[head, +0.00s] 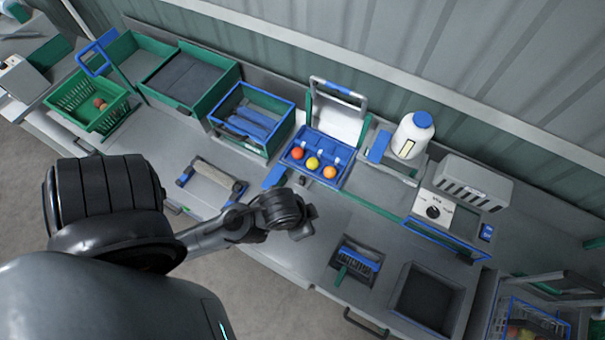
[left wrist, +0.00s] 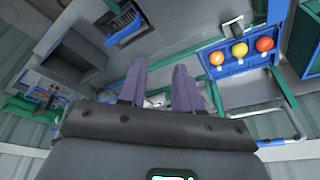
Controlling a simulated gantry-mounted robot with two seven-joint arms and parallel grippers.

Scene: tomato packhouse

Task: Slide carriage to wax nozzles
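The blue carriage (head: 343,182) holds an orange-red, a yellow and an orange tomato in a row. It sits at the left part of a green rail (head: 375,208), in front of an upright white panel with a grey frame. It also shows at the upper right of the left wrist view (left wrist: 238,65). My left gripper (head: 304,208) is over the bench just in front of the carriage, apart from it. Its two purple fingers (left wrist: 160,88) are spread with nothing between them. A white bottle with a blue cap (head: 411,138) stands to the carriage's right; I cannot make out wax nozzles. My right gripper is not in view.
A control box with a dial (head: 433,212) stands right of the bottle. A brush in a holder (head: 357,262) and a black tray (head: 425,300) lie at the front right. Green crates (head: 92,103) and a blue-rimmed bin (head: 251,121) stand left.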

